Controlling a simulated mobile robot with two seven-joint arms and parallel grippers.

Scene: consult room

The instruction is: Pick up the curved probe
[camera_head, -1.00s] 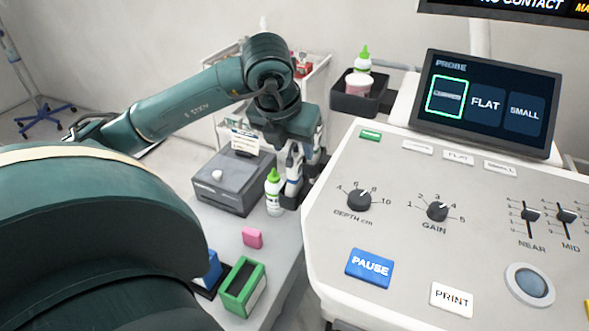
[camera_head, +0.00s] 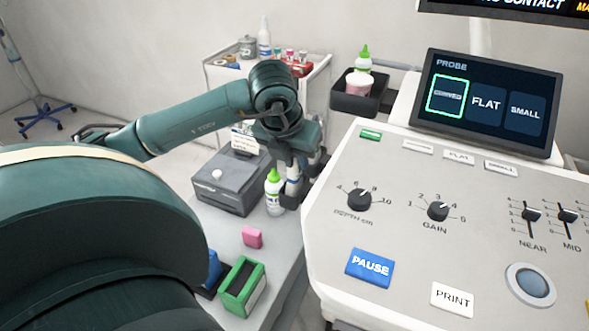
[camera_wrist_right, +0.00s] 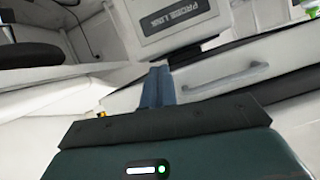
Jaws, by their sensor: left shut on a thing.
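My left gripper (camera_head: 294,177) is at the left side of the ultrasound console (camera_head: 330,225), pointing down. It is shut on a pale, upright piece, the curved probe (camera_head: 293,188), of which only a small part shows. The probe's head and the gripper's fingertips are mostly hidden. The console screen (camera_head: 486,103) shows its first probe tile outlined in green, beside FLAT and SMALL. My right gripper (camera_wrist_right: 157,86) shows only in the right wrist view, with its fingers together and nothing seen between them.
A green-capped bottle (camera_head: 274,192) stands close to the left gripper, in front of a grey printer-like box (camera_head: 232,187). A pink block (camera_head: 252,238) and a green-rimmed box (camera_head: 243,286) lie nearer. A dark bin (camera_head: 360,103) hangs behind the console. A supply cart (camera_head: 222,75) stands behind.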

